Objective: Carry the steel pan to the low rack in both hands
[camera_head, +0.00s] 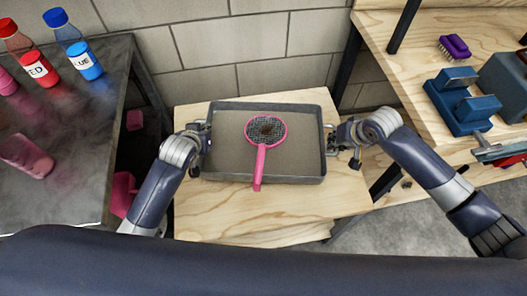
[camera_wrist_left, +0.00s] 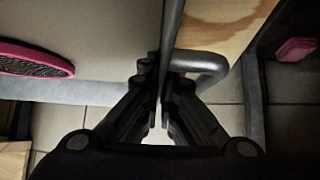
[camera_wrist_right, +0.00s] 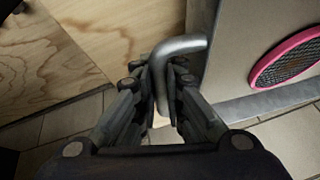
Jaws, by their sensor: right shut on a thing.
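The steel pan (camera_head: 225,171) is a shallow grey rectangular tray, roughly level over a pale wooden surface (camera_head: 250,222) in the middle of the head view. I cannot tell whether it touches the wood. A pink round mesh swatter-like tool (camera_head: 262,155) lies in the pan.
A dark metal bench (camera_head: 95,150) at left holds a red bottle (camera_head: 35,62) and a blue bottle (camera_head: 78,52). A tiled wall (camera_head: 225,50) stands behind the pan.

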